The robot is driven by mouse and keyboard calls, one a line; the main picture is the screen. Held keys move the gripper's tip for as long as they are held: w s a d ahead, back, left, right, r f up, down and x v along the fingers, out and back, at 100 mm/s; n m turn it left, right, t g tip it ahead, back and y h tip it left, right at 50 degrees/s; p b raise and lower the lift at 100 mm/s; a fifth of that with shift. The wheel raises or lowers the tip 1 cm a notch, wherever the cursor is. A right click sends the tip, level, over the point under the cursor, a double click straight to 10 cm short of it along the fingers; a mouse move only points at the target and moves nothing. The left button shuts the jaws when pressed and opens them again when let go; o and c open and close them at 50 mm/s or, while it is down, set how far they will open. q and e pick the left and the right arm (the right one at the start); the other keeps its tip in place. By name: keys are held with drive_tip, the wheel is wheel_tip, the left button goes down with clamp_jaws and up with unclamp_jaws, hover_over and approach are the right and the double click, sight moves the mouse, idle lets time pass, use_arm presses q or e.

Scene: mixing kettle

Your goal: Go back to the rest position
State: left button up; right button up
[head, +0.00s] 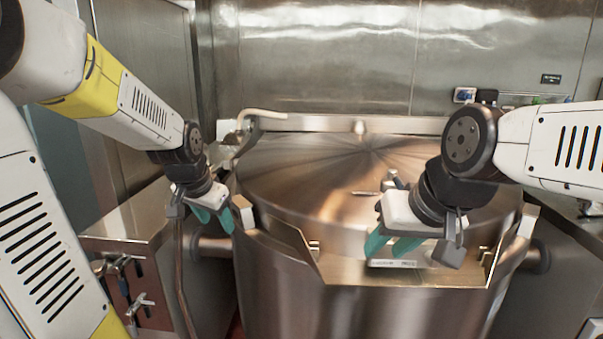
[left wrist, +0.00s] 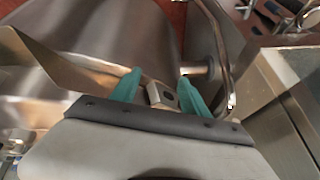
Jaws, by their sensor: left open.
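My left gripper (head: 213,217) is at the left rim of the big steel kettle, with its two green fingers apart and nothing between them. In the left wrist view, its open fingers (left wrist: 157,88) point toward the kettle's outer side. The kettle (head: 350,310) stands in the middle, with its round metal lid (head: 310,165) down over it. My right gripper (head: 390,244) is over the front of the lid, near the pouring lip. Its green fingers are partly hidden by the wrist, and I cannot tell whether they hold anything.
A steel cabinet (head: 130,225) with taps (head: 135,300) stands left of the kettle. A curved metal pipe (head: 182,275) runs down between them. A steel wall (head: 320,60) is behind. A steel counter (head: 575,205) is at the right.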

use_arm(q)
drive_tip(key=s+d+r+n, duration=0.2)
drive_tip(key=s+d, duration=0.1)
drive_tip(key=s, duration=0.6)
drive_tip(key=s+d+r+n+h, duration=0.1)
drive_tip(key=s+d+r+n, duration=0.1)
drive_tip(key=s, duration=0.7)
drive_tip(key=shift+d+r+h, duration=0.3)
drive_tip(key=shift+d+r, duration=0.2)
drive_tip(key=shift+r, duration=0.3)
drive_tip(key=shift+a, duration=0.1)
